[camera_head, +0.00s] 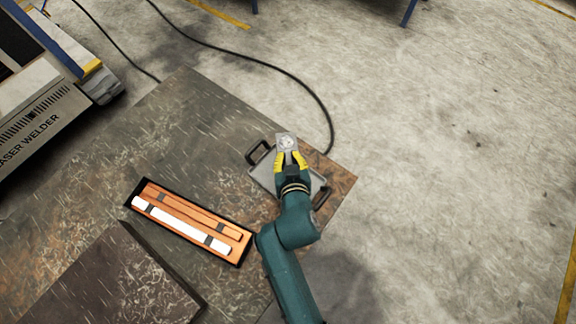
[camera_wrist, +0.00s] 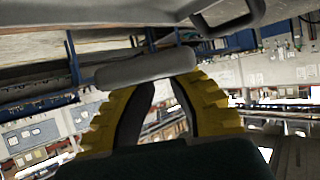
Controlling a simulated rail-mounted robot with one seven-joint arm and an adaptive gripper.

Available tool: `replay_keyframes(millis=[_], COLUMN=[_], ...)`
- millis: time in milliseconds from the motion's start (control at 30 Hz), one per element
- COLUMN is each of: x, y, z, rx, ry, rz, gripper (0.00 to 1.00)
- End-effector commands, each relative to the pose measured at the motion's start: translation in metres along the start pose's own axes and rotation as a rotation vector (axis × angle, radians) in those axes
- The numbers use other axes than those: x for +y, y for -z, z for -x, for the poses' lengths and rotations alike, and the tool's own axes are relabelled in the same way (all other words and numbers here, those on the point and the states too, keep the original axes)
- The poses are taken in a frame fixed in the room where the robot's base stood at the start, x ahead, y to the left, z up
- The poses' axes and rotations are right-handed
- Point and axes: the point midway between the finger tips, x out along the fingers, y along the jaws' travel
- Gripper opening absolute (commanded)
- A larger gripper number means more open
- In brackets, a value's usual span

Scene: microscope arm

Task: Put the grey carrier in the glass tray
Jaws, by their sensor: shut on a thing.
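The grey carrier (camera_head: 286,140) is a small flat plate with a round pale piece on it. My gripper (camera_head: 289,158) has its yellow fingers shut on the carrier's near end. In the wrist view the carrier (camera_wrist: 147,68) is a grey bar across the fingertips (camera_wrist: 155,82). The glass tray (camera_head: 262,177) is a pale, flat tray with dark handles at its left and right. It lies at the table's right end, partly hidden by my arm. The carrier overlaps the tray's far edge in the head view; its height above it is unclear.
An orange-lined black case (camera_head: 190,221) with a white bar lies left of my arm. A dark raised block (camera_head: 105,285) is at the lower left. A laser welder (camera_head: 40,110) stands at the far left. A black cable (camera_head: 290,75) runs behind the table. The table's middle (camera_head: 190,130) is clear.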

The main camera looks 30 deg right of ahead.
Motion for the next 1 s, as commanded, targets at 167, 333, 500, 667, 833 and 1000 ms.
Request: replay_keyframes(millis=[167,333,500,667,833,1000], x=[0.0,0.0,0.0,0.0,0.0,0.0], y=[-0.034,-0.037,-0.039,-0.044,-0.045,-0.045], z=[-0.018,-0.02,-0.021,-0.023,-0.024,-0.024], rx=[-0.002,0.0,-0.001,-0.001,-0.002,-0.002], ry=[-0.001,0.001,0.001,0.001,0.001,0.001], rz=[0.002,0.0,0.0,0.0,0.0,0.0], gripper=[0.0,0.0,0.0,0.0,0.3,0.34])
